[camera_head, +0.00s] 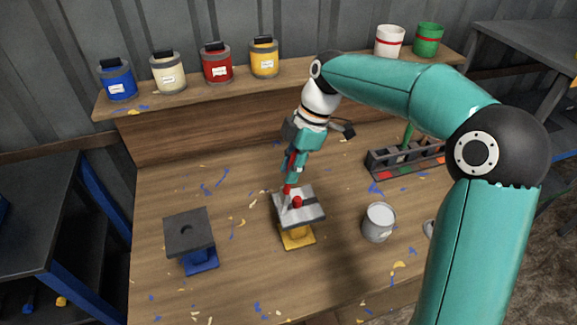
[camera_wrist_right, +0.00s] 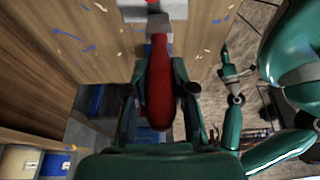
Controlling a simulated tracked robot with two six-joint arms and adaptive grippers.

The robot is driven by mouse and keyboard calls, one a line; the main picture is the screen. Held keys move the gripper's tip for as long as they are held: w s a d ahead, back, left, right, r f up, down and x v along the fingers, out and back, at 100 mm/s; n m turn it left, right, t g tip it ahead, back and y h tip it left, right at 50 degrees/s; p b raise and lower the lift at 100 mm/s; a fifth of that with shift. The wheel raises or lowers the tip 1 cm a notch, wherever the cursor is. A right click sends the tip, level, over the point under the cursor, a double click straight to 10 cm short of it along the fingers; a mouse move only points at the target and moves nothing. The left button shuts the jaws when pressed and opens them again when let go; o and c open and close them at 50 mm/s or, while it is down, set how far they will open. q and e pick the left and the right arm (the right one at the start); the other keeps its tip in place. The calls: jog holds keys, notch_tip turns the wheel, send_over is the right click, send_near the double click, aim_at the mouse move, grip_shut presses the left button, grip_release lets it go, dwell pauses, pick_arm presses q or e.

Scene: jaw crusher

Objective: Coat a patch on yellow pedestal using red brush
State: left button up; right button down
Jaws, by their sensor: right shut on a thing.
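The yellow pedestal (camera_head: 297,238) stands mid-table with a tilted grey plate (camera_head: 312,214) on top. A small red spot or knob (camera_head: 297,202) shows on the plate. My right gripper (camera_head: 292,163) is above the plate, shut on the red brush (camera_head: 288,188), which points down. The brush's lower end is at or just above the plate; contact cannot be told. In the right wrist view the red brush (camera_wrist_right: 160,85) lies between the fingers, with the grey plate (camera_wrist_right: 133,12) at the top.
A blue pedestal (camera_head: 199,262) with a dark plate stands left. A grey can (camera_head: 378,222) stands right, and a rack (camera_head: 404,160) with a green brush behind it. Several paint cans line the back shelf (camera_head: 190,92). Coloured flecks dot the table (camera_head: 240,285).

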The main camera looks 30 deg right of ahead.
jog(key=shift+s+a+f+b, duration=0.1)
jog(key=shift+s+f+b, duration=0.05)
jog(key=shift+s+b, duration=0.35)
jog(key=w+p, duration=0.1)
jog(key=w, duration=0.1)
jog(key=w+d+p, duration=0.1)
jog(key=w+p, duration=0.1)
dwell(0.8)
jog(key=shift+r+p, duration=0.2)
jog(key=shift+p, duration=0.2)
notch_tip(320, 180, up, 5)
jog(key=p, duration=0.3)
jog(key=shift+f, duration=0.1)
